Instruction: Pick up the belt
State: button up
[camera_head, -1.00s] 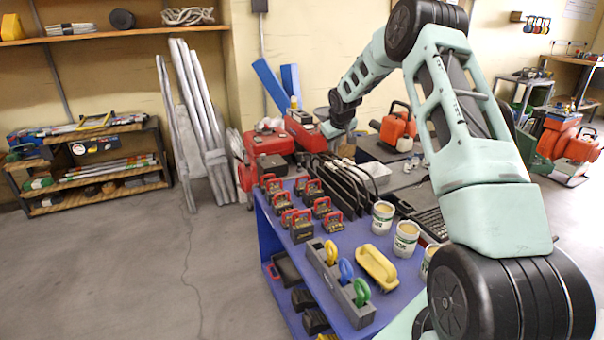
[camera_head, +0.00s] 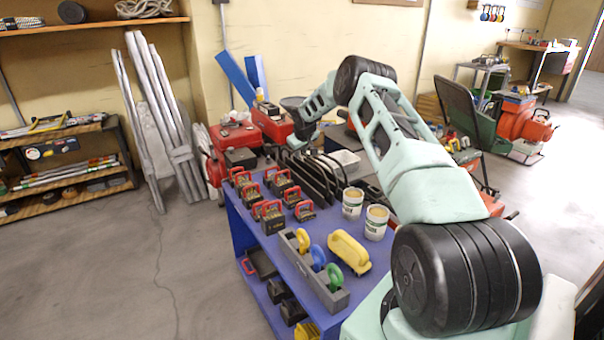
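I cannot pick out the belt with certainty. Several black curved bands (camera_head: 318,182) stand in a row at the far part of the blue table (camera_head: 283,262); they may be belts or handles. My gripper (camera_head: 298,143) is at the end of my pale green arm, at the table's far end, behind the bands in the picture. It is small and dark there, and its fingers cannot be made out. I cannot tell whether it touches or holds anything.
Red-handled blocks (camera_head: 270,213), a grey holder with coloured rings (camera_head: 322,285), a yellow handled tool (camera_head: 349,251) and white cans (camera_head: 376,222) stand on the table. Grey planks (camera_head: 165,110) lean on the wall.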

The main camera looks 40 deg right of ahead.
aim_at(302, 157)
jog(key=x, duration=0.4)
jog(key=shift+s+d+f+b, duration=0.15)
jog(key=shift+s+f+b, duration=0.1)
jog(key=shift+f+b, duration=0.1)
grip_shut()
jog(key=shift+r, duration=0.1)
